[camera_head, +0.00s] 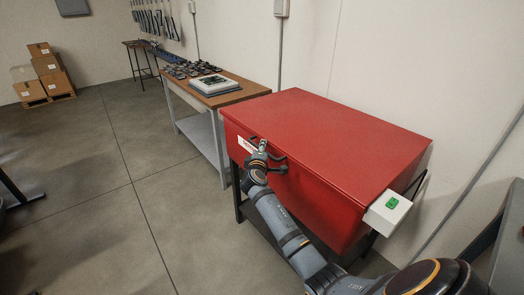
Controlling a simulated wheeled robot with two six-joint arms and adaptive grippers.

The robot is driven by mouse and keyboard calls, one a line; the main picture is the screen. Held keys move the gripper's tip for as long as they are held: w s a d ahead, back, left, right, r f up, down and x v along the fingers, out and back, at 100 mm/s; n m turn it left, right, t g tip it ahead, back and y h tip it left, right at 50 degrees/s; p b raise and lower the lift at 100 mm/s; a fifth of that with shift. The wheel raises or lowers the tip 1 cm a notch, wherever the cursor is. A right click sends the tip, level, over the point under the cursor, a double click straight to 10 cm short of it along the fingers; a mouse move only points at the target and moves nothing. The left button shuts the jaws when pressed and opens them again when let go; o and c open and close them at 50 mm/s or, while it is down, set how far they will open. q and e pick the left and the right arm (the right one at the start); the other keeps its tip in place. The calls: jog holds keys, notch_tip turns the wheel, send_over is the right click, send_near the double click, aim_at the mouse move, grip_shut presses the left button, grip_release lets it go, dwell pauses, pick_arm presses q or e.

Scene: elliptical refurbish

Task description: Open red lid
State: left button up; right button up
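The red lid (335,125) is the broad flat top of a red box-like unit on a dark stand. It looks closed, lying flat on the red body (318,195). A dark handle (281,168) is on the front face, near a white label (246,145). My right arm reaches in from the lower right across the front. My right gripper (262,148) is at the handle, seeming to touch or overlap it. The fingers are too small to tell whether they grip it. My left gripper is not in view.
A white box with a green button (391,203) is on the unit's right side. A wooden-topped workbench (240,93) with parts stands to the left. Cardboard boxes (47,66) sit on a pallet at far left. The wall is close behind.

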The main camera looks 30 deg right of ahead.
grip_shut()
dwell(0.3)
jog(key=shift+r, duration=0.1)
